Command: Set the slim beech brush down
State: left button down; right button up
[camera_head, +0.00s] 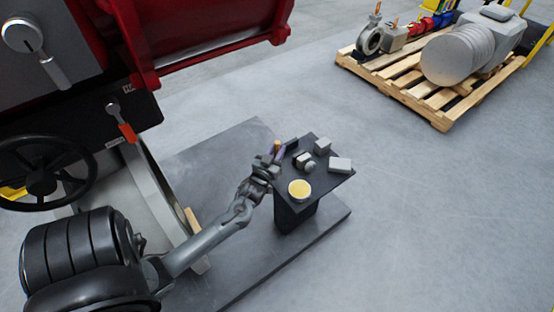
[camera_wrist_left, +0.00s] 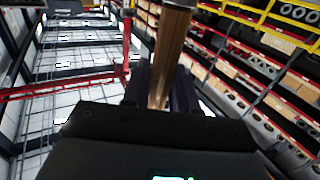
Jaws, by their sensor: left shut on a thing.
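The slim beech brush (camera_wrist_left: 168,58) shows in the left wrist view as a brown wooden handle standing between the fingers. My left gripper (camera_wrist_left: 160,88) is shut on it. In the head view my left gripper (camera_head: 269,165) is at the left edge of the small dark table (camera_head: 322,185). A tan end of the brush (camera_head: 277,146) sticks up above the fingers. The fingers hide the brush's lower part, and I cannot tell whether it touches the table. My right gripper is in neither view.
On the table are a round tin with a yellow top (camera_head: 299,190), a pale block (camera_head: 340,165), a grey block (camera_head: 322,146) and a small rounded grey part (camera_head: 306,162). The red machine (camera_head: 200,35) is at upper left. A loaded wooden pallet (camera_head: 440,118) is at upper right.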

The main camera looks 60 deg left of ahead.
pick_arm(q)
jog(key=shift+f+b, duration=0.9)
jog(key=shift+f, duration=1)
jog(key=shift+f, duration=0.15)
jog(key=c, duration=0.9)
grip_release()
